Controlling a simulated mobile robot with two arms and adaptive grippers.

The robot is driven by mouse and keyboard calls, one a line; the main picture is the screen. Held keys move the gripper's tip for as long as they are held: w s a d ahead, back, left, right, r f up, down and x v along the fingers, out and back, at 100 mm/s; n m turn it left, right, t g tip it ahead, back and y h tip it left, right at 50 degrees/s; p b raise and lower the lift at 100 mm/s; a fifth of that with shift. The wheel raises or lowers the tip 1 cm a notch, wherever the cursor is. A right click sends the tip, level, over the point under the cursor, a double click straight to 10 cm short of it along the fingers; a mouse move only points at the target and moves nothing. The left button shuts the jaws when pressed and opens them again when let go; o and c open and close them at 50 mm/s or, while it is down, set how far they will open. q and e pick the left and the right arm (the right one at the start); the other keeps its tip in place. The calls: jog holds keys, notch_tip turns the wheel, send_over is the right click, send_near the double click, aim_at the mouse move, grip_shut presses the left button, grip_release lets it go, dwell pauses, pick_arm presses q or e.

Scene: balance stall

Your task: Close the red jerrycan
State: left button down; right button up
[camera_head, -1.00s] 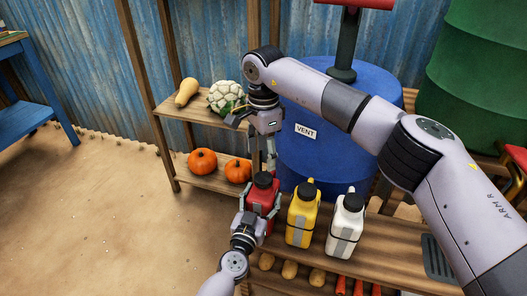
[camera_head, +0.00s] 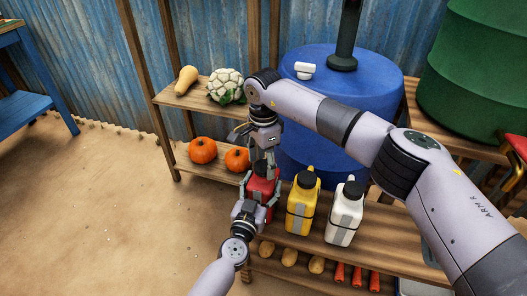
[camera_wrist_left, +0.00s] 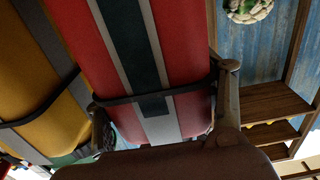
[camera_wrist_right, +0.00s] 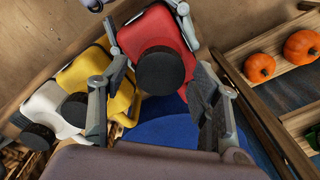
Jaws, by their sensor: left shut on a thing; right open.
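The red jerrycan (camera_head: 262,188) stands at the left end of the shelf, left of the yellow one. My left gripper (camera_head: 259,198) is shut around its body, with a finger on each side; the left wrist view shows its red face (camera_wrist_left: 187,45) between the fingers. Its round black cap (camera_wrist_right: 160,72) sits at its top in the right wrist view. My right gripper (camera_wrist_right: 155,115) is open just above the cap, its fingers apart and not pressed on it. I cannot tell how tightly the cap sits.
A yellow jerrycan (camera_head: 302,207) and a white jerrycan (camera_head: 345,216) with black caps stand close on the right. A blue barrel (camera_head: 375,75) is behind. Pumpkins (camera_head: 203,150) and a cauliflower (camera_head: 226,85) sit on the shelves at left. Potatoes and carrots lie below.

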jog(key=shift+f, duration=0.25)
jog(key=shift+c, duration=0.5)
jog(key=c, duration=1.1)
jog(key=m, duration=0.5)
jog(key=shift+c, duration=0.2)
jog(key=m, duration=0.5)
jog(key=shift+m, duration=0.3)
jog(key=m, duration=0.5)
jog(key=shift+m, duration=0.4)
jog(key=m, duration=0.5)
jog(key=o, duration=1.4)
